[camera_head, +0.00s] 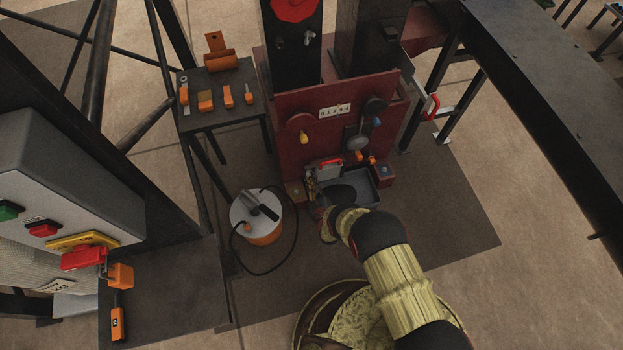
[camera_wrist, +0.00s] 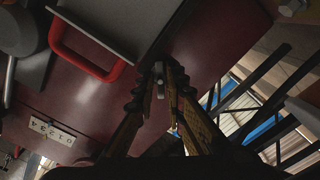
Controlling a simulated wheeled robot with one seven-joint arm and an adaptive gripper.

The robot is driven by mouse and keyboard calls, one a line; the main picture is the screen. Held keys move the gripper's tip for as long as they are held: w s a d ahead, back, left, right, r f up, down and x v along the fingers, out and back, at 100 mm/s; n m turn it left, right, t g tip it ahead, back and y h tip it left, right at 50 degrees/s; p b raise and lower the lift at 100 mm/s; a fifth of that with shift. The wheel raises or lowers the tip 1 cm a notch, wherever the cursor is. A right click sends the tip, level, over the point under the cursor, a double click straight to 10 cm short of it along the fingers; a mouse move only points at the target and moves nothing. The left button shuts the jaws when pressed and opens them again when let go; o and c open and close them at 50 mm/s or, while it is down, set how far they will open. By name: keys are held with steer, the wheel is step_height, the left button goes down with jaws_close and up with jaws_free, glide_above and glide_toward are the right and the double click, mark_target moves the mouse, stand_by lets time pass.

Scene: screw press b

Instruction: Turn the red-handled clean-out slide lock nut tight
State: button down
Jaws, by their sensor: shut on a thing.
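The clean-out slide's red handle (camera_wrist: 85,50) shows in the wrist view left of my fingers, on a grey plate (camera_wrist: 115,20). In the head view the red handle (camera_head: 325,163) sits low on the press front. My gripper (camera_wrist: 159,80) is shut on a small grey piece, which looks like the lock nut (camera_wrist: 158,69), to the right of the handle. The fingers hide most of the nut, so I cannot tell how tight it is. In the head view my gripper (camera_head: 311,188) is low beside the slide, partly hidden by my arm.
A grey tray (camera_head: 367,197) is right beside my wrist at the press foot. An orange-and-white canister (camera_head: 262,232) with a black cable stands to the left. A small table (camera_head: 222,88) with orange items stands behind it. Another red handle (camera_head: 431,107) is at the press's right side.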

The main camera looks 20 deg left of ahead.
steer(key=shift+s+d+f, duration=0.1)
steer(key=shift+f, duration=0.05)
steer(key=c, duration=2)
jaws_free()
steer(key=shift+c, duration=0.2)
steer(key=shift+o, duration=0.4)
steer(key=v, duration=1.1)
steer(key=shift+s, duration=0.4)
steer(key=shift+d, duration=0.1)
